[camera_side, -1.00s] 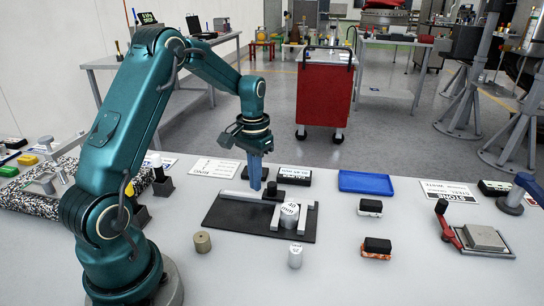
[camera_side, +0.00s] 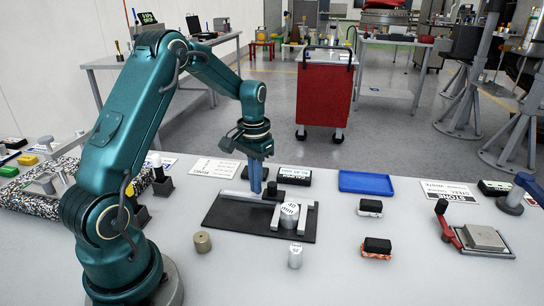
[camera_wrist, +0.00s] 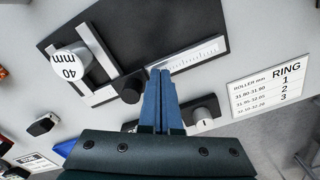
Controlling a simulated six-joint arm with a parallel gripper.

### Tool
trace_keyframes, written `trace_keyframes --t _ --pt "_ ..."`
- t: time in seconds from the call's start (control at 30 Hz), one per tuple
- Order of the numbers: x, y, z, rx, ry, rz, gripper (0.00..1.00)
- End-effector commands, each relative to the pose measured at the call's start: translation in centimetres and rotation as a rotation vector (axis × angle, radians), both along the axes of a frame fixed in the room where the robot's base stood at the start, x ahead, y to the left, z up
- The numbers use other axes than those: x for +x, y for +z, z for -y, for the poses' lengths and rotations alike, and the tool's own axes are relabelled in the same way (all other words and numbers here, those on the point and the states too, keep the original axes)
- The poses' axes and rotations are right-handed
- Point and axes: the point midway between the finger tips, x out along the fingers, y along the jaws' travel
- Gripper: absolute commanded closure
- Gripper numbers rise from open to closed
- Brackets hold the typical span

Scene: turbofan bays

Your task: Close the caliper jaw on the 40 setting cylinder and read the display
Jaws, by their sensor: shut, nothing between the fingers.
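The caliper lies on a black plate (camera_side: 225,215), its pale beam (camera_side: 242,197) carrying a scale (camera_wrist: 195,55) in the wrist view. The white 40 mm cylinder (camera_side: 289,216) stands between the sliding jaw (camera_side: 275,217) and the end jaw (camera_side: 311,217); it also shows in the wrist view (camera_wrist: 68,64). I cannot tell whether the sliding jaw touches it. A black knob (camera_side: 271,188) sits on the slider. My gripper (camera_side: 255,191) is shut and empty, its blue fingers pointing down beside the knob, on its left. A black display box (camera_side: 294,176) stands behind; its reading is illegible.
A brass cylinder (camera_side: 202,242) and a pale cylinder (camera_side: 295,257) stand in front of the plate. A blue tray (camera_side: 366,182), small black-topped blocks (camera_side: 376,247) and a red-handled fixture (camera_side: 446,222) are to the right. A ring chart (camera_wrist: 270,83) lies nearby.

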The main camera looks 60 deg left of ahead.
Motion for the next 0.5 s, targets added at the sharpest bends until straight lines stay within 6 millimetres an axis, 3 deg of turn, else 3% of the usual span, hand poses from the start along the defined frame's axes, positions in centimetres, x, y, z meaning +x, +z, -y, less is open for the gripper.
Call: trace_keyframes --t 0.5 --pt "0.46 -0.02 0.43 0.0 0.0 0.0 1.0"
